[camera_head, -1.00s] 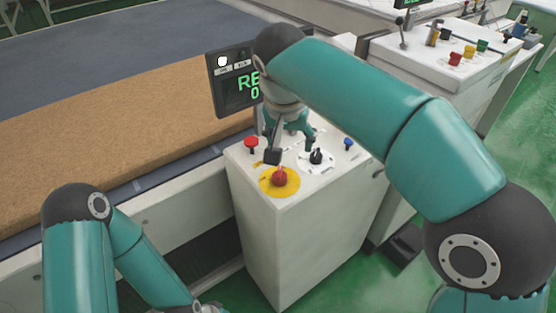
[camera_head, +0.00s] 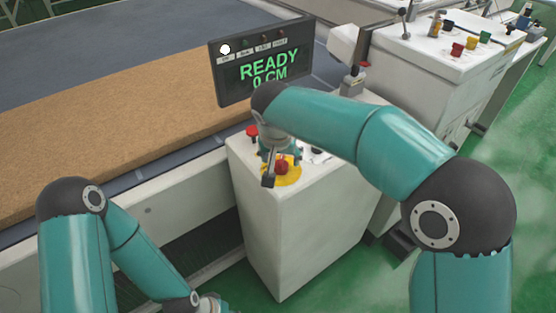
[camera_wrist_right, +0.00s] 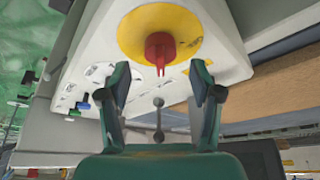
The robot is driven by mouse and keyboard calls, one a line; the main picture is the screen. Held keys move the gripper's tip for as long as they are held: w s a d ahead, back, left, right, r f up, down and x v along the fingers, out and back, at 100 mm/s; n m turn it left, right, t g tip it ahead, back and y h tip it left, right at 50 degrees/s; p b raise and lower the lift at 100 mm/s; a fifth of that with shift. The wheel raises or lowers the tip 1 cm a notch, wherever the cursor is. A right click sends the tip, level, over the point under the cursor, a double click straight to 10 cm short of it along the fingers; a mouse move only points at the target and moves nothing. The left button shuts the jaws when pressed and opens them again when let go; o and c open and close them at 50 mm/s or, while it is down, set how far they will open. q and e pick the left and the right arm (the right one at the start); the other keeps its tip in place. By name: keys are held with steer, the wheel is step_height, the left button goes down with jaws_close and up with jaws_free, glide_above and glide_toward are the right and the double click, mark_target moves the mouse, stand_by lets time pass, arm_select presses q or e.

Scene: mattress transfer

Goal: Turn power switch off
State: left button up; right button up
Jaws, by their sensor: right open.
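A red knob (camera_head: 282,167) sits on a yellow disc (camera_head: 294,177) on top of a white control box (camera_head: 290,240). In the right wrist view, the red knob (camera_wrist_right: 160,50) and yellow disc (camera_wrist_right: 195,30) are just beyond the fingertips. My right gripper (camera_wrist_right: 161,85) is open and empty, with one finger on each side of the knob's line; contact cannot be told. In the head view, one dark finger of the right gripper (camera_head: 276,162) hangs beside the knob and my forearm hides the rest. My left arm is at the lower left; its fingers are out of frame.
A red button (camera_head: 252,131) stands left on the box top. A display (camera_head: 262,65) behind reads READY 0 CM, with a white lamp lit. A brown mattress (camera_head: 110,120) lies left; another control box (camera_head: 420,60) stands right.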

mark_target(281, 161)
steer(key=shift+x, duration=1.7)
